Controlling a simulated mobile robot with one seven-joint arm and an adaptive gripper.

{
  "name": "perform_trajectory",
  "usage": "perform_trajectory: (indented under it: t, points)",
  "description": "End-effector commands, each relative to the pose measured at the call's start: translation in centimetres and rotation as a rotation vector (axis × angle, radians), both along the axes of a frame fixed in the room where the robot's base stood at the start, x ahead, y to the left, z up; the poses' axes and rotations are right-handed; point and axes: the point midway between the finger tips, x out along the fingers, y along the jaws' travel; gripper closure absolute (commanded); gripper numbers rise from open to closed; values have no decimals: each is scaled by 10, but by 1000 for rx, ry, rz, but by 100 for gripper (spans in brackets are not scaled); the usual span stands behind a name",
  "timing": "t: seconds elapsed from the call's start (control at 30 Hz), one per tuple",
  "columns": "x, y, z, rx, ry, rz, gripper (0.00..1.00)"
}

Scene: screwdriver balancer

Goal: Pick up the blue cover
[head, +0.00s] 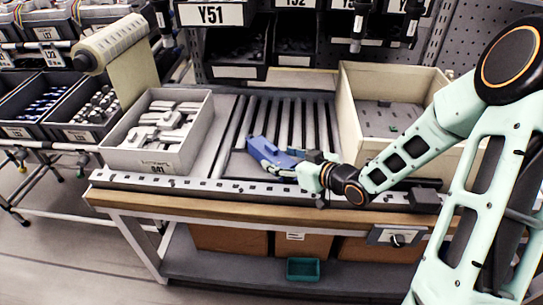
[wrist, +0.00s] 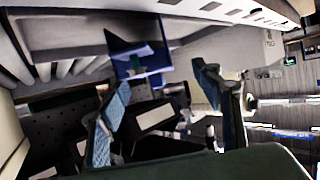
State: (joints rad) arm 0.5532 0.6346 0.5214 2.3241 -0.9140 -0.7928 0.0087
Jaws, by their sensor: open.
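The blue cover (head: 268,154) lies tilted on the roller bed in the middle of the bench, left of my gripper. In the wrist view a blue frame-like part of the cover (wrist: 153,79) with a dark inside shows just beyond the fingertips. My gripper (head: 302,157) reaches in low from the right, close to the cover's right end. In the wrist view its two fingers (wrist: 161,92) stand apart with nothing clasped between them. I cannot tell whether a finger touches the cover.
A grey bin (head: 150,164) with several white parts stands left of the rollers (head: 290,115). A beige box (head: 350,118) with small dark items stands to the right. A rail (head: 190,185) with small knobs runs along the front edge. A shelf with dark bins (head: 236,71) is behind.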

Motion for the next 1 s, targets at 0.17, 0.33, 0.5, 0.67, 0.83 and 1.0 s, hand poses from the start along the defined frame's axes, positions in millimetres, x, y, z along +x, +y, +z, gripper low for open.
perform_trajectory:
  t: [0.17, 0.33, 0.5, 0.67, 0.83, 1.0]
  points:
    - [10, 8, -6, -1, 1, 0, 41]
    - [30, 19, -16, -1, 0, 1, 41]
    - [44, 31, -23, -1, 0, 1, 41]
    - [47, 33, -23, -3, 0, -1, 41]
    - [47, 32, -23, -3, 0, -1, 46]
    - [46, 32, -23, -3, 0, -1, 65]
